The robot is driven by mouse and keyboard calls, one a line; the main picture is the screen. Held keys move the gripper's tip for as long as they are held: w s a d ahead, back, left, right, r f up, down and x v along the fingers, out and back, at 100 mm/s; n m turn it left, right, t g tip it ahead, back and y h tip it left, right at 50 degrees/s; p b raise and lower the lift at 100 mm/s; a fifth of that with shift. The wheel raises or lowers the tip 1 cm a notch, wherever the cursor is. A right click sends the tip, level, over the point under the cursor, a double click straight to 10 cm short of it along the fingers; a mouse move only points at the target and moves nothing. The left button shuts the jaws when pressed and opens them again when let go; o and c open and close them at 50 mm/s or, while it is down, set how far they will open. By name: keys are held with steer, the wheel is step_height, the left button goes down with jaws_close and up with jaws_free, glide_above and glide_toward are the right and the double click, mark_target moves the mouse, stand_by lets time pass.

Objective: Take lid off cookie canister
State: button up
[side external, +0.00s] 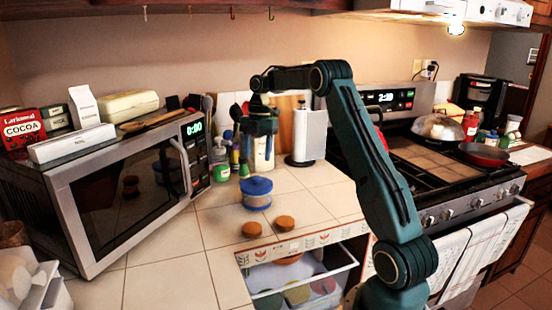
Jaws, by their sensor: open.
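The cookie canister (257,200) is a short blue-tinted container on the tiled counter. Its blue lid (257,185) sits on top of it. My gripper (259,148) is above the canister, pointing down, open and apart from the lid. Nothing shows held between its fingers. Two round brown cookies (252,230) lie on the counter in front of the canister.
A microwave (125,185) with boxes on top stands at the left. Bottles (221,165), a utensil holder (264,155) and a paper towel roll (309,135) are behind the canister. An open drawer (300,290) with round items is in front. The stove (430,165) is at the right.

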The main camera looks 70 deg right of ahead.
mark_target(256, 177)
steer(key=shift+f, duration=0.15)
steer(key=shift+a+f, duration=0.2)
steer(key=shift+f, duration=0.85)
steer(key=shift+a+f, duration=0.2)
steer(key=shift+f, duration=1.05)
steer(key=shift+a+f, duration=0.2)
steer(key=shift+f, duration=1.05)
steer(key=c, duration=1)
steer(key=shift+c, duration=0.2)
steer(key=shift+r, duration=0.2)
